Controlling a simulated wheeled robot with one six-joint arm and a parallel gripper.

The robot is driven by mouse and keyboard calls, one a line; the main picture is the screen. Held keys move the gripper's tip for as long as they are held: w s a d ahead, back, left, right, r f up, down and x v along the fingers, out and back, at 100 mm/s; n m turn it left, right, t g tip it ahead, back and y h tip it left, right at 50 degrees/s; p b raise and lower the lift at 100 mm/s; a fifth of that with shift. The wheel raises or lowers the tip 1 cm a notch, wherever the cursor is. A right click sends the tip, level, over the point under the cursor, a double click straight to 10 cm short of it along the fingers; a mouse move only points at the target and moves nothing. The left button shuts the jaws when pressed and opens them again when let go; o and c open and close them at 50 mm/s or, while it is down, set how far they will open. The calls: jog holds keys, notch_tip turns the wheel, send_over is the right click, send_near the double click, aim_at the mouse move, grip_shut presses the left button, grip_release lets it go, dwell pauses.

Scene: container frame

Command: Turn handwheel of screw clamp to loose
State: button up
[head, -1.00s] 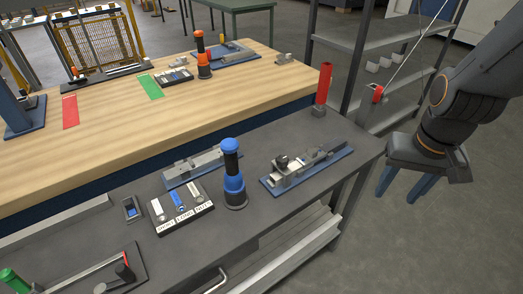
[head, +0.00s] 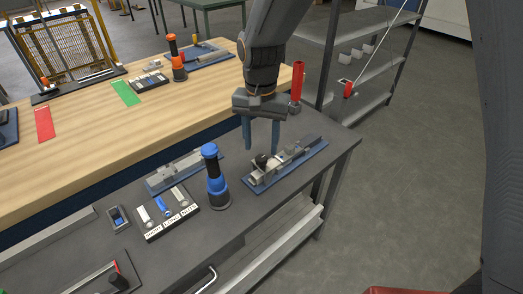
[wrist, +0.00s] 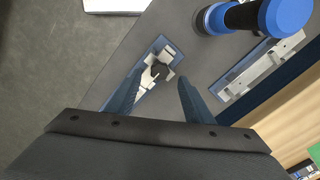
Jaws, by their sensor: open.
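The screw clamp (head: 304,149) is a grey metal fixture on a blue base plate, near the right end of the dark grey bench. Its handwheel (head: 261,160) is a small dark knob at the clamp's near left end. In the wrist view the dark handwheel (wrist: 159,71) shows between my fingertips, farther off than they are. My gripper (head: 261,147) points down with two blue fingers, open and empty, above the handwheel end. I cannot tell the exact height gap; no touch is visible.
A blue and black cylindrical tool (head: 214,180) stands upright left of the clamp. A second grey fixture (head: 175,175) and a labelled tray (head: 166,226) lie farther left. A red cylinder (head: 297,80) stands behind the clamp. A wooden table (head: 90,140) adjoins the bench.

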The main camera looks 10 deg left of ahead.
aim_at(261, 157)
jog(key=shift+f+p, duration=0.5)
jog(key=shift+f, duration=1.55)
jog(key=c, duration=1)
